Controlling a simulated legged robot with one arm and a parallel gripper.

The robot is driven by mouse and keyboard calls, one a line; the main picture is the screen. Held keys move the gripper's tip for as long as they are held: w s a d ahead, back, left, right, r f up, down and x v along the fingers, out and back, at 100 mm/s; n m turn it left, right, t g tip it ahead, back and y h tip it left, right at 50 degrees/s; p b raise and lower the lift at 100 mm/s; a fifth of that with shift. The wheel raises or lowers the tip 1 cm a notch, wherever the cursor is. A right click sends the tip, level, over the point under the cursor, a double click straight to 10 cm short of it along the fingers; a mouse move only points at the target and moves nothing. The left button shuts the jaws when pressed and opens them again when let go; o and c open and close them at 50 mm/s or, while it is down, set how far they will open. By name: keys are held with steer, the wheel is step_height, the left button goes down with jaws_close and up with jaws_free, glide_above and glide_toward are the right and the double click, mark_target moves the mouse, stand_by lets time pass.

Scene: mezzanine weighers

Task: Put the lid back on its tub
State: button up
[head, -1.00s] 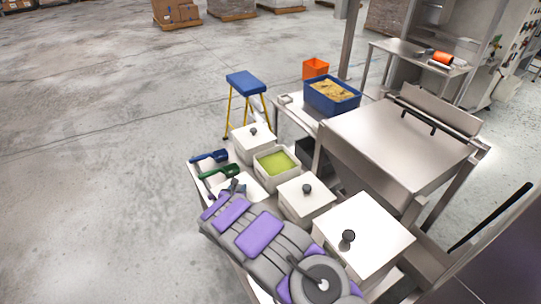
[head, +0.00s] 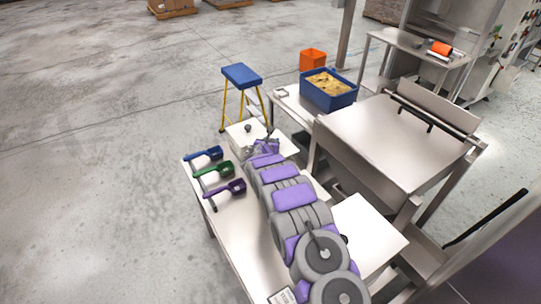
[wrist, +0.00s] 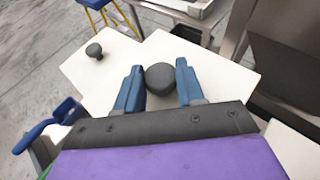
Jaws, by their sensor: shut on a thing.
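My gripper (wrist: 158,88) is shut on the dark round knob (wrist: 160,76) of a white square lid (wrist: 215,68). In the head view my gripper (head: 265,146) is at the far end of the bench, and a white edge of the held lid (head: 289,146) shows beside it. The tub of green contents is hidden behind my arm and the lid, and no green contents show. I cannot tell whether the lid rests on the tub or hangs just above it.
A neighbouring lidded tub with a dark knob (head: 248,127) stands close at the left; its lid also shows in the wrist view (wrist: 92,72). Blue (head: 206,154), green (head: 214,170) and purple (head: 226,189) scoops lie left. A large white lid (head: 366,232) is right of my arm.

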steer(key=shift+a+f, duration=0.15)
steer(key=shift+f, duration=0.45)
steer(key=shift+a+f, duration=0.15)
steer(key=shift+f, duration=0.4)
steer(key=f, duration=0.4)
steer(key=shift+d, duration=0.3)
steer(key=shift+a, duration=0.1)
steer(key=o, duration=1.1)
steer(key=shift+s, duration=0.1)
steer(key=v, duration=1.1)
steer(key=shift+a+r, duration=0.1)
steer(key=shift+s+r, duration=0.1)
steer(key=shift+s, duration=0.35)
